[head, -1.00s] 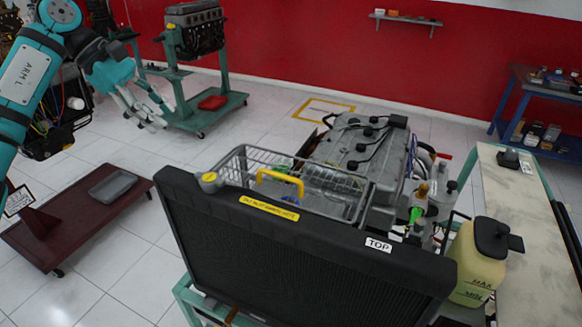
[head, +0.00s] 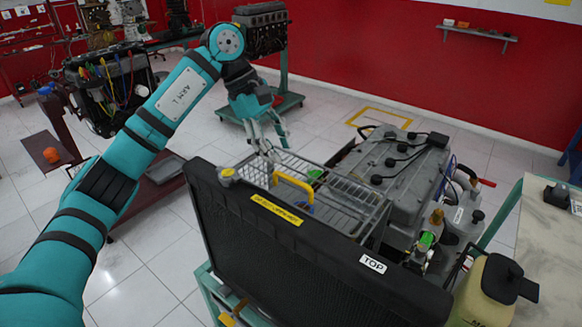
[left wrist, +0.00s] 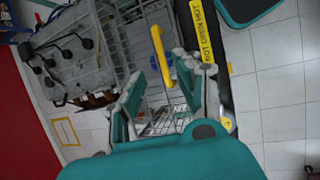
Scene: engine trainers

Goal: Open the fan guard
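The fan guard (head: 343,196) is a grey wire cage between the black radiator (head: 300,255) and the engine (head: 395,165). It appears closed, lying behind the radiator's top edge. Its yellow handle (head: 293,184) stands on the cage's near side. In the left wrist view the handle (left wrist: 160,52) shows ahead of the fingertips, roughly between them. My left gripper (head: 270,143) is above the guard's far left part, its fingers pointing down. Its fingers (left wrist: 160,78) are spread, with nothing held between them. My right gripper is out of view.
A yellow-capped filler neck (head: 228,176) and a yellow warning label (head: 276,210) are on the radiator top. A yellowish coolant bottle (head: 487,290) and a bench (head: 550,235) stand at right. A dark red cart (head: 150,200) is at left, partly behind my arm.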

